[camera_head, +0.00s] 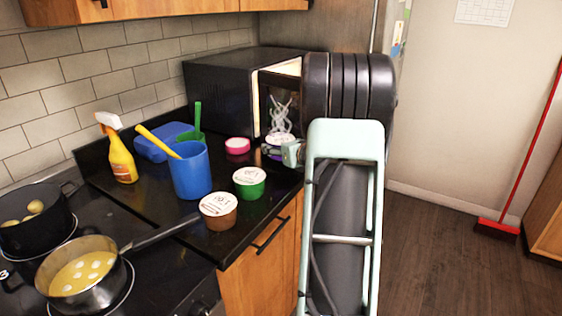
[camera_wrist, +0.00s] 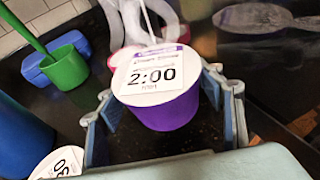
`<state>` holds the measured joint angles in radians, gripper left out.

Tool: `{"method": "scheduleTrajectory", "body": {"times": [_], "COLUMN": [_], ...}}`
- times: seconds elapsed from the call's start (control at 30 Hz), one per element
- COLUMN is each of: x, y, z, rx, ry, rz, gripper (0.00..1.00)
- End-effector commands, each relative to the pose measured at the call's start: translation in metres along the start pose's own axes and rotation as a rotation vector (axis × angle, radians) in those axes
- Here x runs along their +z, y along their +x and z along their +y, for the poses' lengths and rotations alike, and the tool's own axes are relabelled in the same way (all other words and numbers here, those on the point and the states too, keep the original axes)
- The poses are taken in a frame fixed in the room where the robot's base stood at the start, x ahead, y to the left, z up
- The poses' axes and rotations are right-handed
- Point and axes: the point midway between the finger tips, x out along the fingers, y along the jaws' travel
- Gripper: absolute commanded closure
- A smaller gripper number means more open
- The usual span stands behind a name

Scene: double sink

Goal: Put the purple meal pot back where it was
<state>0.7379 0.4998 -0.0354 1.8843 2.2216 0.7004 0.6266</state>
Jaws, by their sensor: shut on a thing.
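The purple meal pot (camera_wrist: 168,112) has a white lid marked "2:00" and stands about upright between the fingers of my gripper (camera_wrist: 160,98) in the wrist view. The fingers are shut on its sides. In the head view the pot's white lid (camera_head: 280,138) shows just in front of the microwave (camera_head: 222,98), with pale wisps like steam above it. My gripper (camera_head: 291,153) and arm hide part of it there. The microwave is open and lit inside. I cannot tell whether the pot touches the black counter (camera_head: 150,205).
A green pot (camera_head: 250,190), a brown pot (camera_head: 217,222) and a pink pot (camera_head: 237,146) stand on the counter. A blue jug (camera_head: 190,172), a green cup (camera_head: 192,143) and a spray bottle (camera_head: 121,155) are further left. Two pans sit on the hob at lower left.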

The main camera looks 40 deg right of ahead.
Motion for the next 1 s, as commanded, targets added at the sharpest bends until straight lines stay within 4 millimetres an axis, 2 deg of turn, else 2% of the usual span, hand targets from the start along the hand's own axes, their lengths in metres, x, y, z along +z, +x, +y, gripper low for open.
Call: {"method": "scheduleTrajectory", "body": {"times": [0.13, 0.33, 0.83, 0.87, 0.93, 1.0], "x": [-0.011, -0.044, -0.051, -0.052, -0.051, -0.051], "y": [0.004, 0.013, 0.018, 0.018, 0.018, 0.018], "z": [0.000, 0.000, -0.003, -0.003, -0.003, -0.003], "rx": [0.000, 0.000, 0.000, 0.000, 0.000, 0.000], "ry": [0.000, 0.000, -0.002, -0.001, -0.001, -0.001], "rz": [-0.001, 0.000, -0.004, -0.001, 0.000, 0.000], "gripper": [0.80, 0.80, 0.80, 0.38, 0.31, 0.31]}}
